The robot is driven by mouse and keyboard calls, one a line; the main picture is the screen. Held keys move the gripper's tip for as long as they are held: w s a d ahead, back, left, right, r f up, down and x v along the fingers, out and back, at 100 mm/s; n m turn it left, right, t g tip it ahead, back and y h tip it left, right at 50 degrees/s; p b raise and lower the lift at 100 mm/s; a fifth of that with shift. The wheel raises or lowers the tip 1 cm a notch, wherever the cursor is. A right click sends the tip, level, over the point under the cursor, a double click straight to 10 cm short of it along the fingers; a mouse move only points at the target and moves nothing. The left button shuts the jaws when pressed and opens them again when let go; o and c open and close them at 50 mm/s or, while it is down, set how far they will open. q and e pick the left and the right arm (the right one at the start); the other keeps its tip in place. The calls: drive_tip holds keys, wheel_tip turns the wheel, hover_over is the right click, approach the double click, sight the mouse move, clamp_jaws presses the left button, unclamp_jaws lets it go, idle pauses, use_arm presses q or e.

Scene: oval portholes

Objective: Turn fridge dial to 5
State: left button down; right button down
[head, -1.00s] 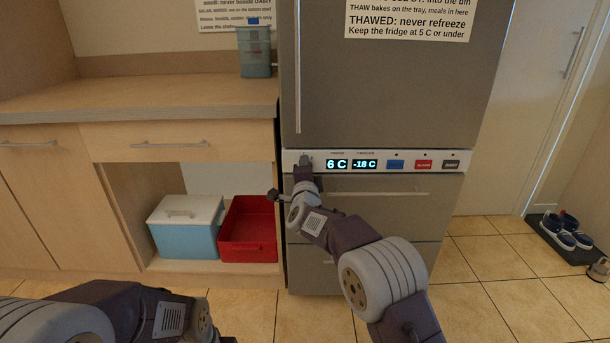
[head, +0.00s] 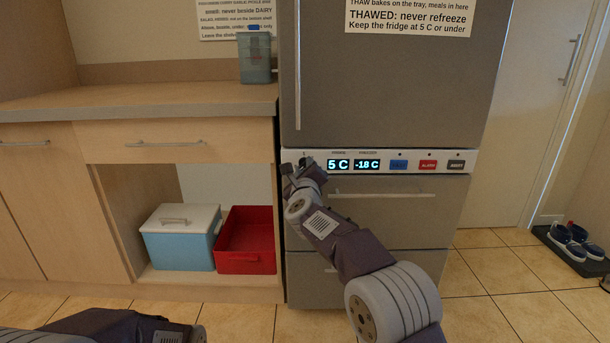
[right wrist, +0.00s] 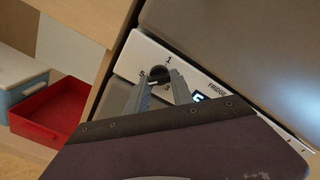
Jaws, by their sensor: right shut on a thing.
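The fridge's white control strip (head: 376,161) runs across its front, with a display (head: 338,165) reading 5 C and a freezer display (head: 367,165) reading -18 C. My right gripper (head: 298,166) is at the strip's left end, where it hides most of the dial in the head view. In the right wrist view, the dark round dial (right wrist: 159,74) sits between the two fingers of my right gripper (right wrist: 160,80), which is shut on it. Marks 1, 3 and 5 show around the dial. My left arm shows at the bottom left; its gripper is out of view.
Blue, red and dark buttons (head: 427,165) sit right of the displays. A red tray (head: 246,262) and a blue cooler with a white lid (head: 178,250) stand in the open shelf on the left. Drawer handles (head: 380,195) lie below the strip. Shoes (head: 575,240) are on a mat at right.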

drive_tip(key=shift+f+m+b, duration=0.15)
drive_tip(key=shift+m+b, duration=0.5)
drive_tip(key=shift+m, duration=0.75)
drive_tip(key=c, duration=1.1)
unclamp_jaws()
drive_tip(key=s+b, duration=0.1)
drive_tip(key=s, duration=0.8)
